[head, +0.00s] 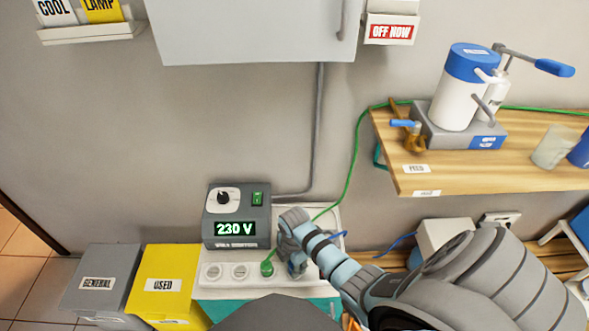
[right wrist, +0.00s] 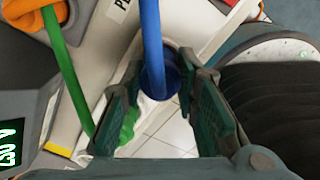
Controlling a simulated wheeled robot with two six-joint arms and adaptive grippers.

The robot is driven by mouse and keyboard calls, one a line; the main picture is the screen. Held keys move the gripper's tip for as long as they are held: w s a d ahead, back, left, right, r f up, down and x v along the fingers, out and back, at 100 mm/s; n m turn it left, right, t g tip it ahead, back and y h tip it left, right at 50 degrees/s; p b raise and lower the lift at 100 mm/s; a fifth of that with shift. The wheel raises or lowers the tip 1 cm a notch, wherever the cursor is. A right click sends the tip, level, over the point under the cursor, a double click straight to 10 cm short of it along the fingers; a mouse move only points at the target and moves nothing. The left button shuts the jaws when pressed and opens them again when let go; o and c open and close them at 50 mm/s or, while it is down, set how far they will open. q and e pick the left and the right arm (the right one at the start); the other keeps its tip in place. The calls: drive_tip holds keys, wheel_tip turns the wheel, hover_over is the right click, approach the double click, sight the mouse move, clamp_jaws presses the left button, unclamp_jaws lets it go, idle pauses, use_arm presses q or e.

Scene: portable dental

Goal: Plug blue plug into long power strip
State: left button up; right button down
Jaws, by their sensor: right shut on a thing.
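The blue plug (right wrist: 157,82), with its blue cable (right wrist: 151,25) running up, sits between the fingers of my right gripper (right wrist: 160,105) in the right wrist view. My right gripper (head: 293,268) is shut on it; the plug itself is mostly hidden by the hand in the head view. The long white power strip (head: 217,283) lies below the voltage box. Round sockets show at its left, and the green plug (head: 267,268) sits in it just left of my gripper. The green plug also shows in the right wrist view (right wrist: 128,122). Whether the blue plug touches a socket is hidden.
The voltage box (head: 235,217) reading 230 V stands behind the strip. A green cable (head: 352,165) rises to the wooden shelf (head: 430,178) at right. A grey bin (head: 97,280) and yellow bin (head: 165,278) stand left. A wall cabinet (head: 250,30) hangs above.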

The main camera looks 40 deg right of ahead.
drive_tip(key=shift+f, duration=0.2)
drive_tip(key=c, duration=1.2)
unclamp_jaws()
drive_tip(key=shift+r, duration=0.1)
